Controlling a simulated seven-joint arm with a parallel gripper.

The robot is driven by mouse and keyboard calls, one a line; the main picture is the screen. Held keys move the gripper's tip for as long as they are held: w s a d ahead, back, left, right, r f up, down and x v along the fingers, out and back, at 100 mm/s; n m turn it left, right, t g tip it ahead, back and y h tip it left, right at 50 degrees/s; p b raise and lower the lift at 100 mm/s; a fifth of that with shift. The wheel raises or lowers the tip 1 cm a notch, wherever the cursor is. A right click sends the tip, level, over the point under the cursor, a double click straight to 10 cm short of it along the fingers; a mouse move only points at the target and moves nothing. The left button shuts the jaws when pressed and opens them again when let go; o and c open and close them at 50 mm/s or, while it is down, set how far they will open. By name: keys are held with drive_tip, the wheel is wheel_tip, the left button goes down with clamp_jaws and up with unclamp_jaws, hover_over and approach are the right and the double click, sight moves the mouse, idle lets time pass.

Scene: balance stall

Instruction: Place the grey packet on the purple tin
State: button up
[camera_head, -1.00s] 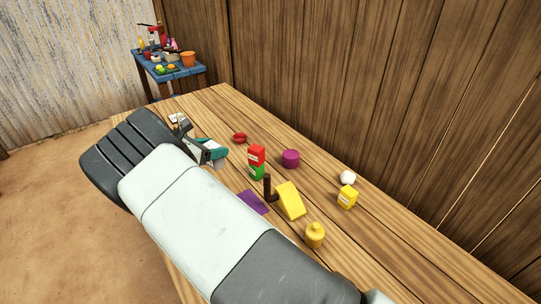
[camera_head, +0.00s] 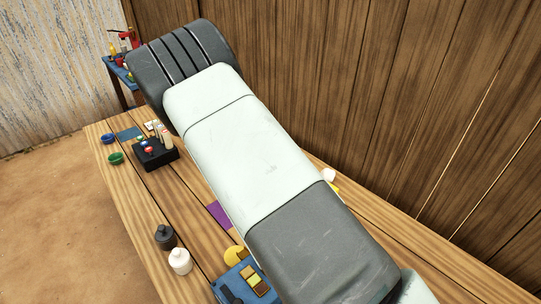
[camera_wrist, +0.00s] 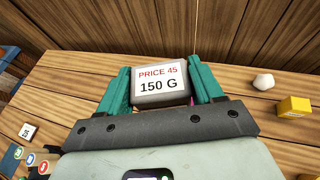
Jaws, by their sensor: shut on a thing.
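The grey packet (camera_wrist: 161,99) carries a white label reading "PRICE 45" and "150 G". In the wrist view my gripper (camera_wrist: 159,80) is shut on it, with one teal finger on each side. The packet's height above the table is hard to judge. A thin purple-pink sliver (camera_wrist: 193,101) shows between the packet and the right finger; it may be the purple tin, otherwise hidden. In the head view my arm covers the gripper, the packet and the tin.
In the wrist view a white ball (camera_wrist: 263,81) and a yellow box (camera_wrist: 293,107) stand at right. A wooden wall stands behind.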

drive_tip(key=w+d, duration=0.4)
drive_tip(key=d, duration=0.5)
drive_tip(key=shift+n+t+y, duration=0.3)
drive_tip(key=shift+y, duration=0.1)
drive_tip(key=shift+w+d+f, duration=0.1)
drive_tip(key=shift+d+f, duration=0.05)
drive_tip(key=shift+f, duration=3.85)
drive_tip(key=shift+w+d+f, duration=0.1)
drive_tip(key=shift+f, duration=3.9)
drive_tip(key=shift+f, duration=0.2)
drive_tip(key=o, duration=1.1)
drive_tip(key=shift+o, duration=0.2)
drive_tip(key=shift+r, duration=0.15)
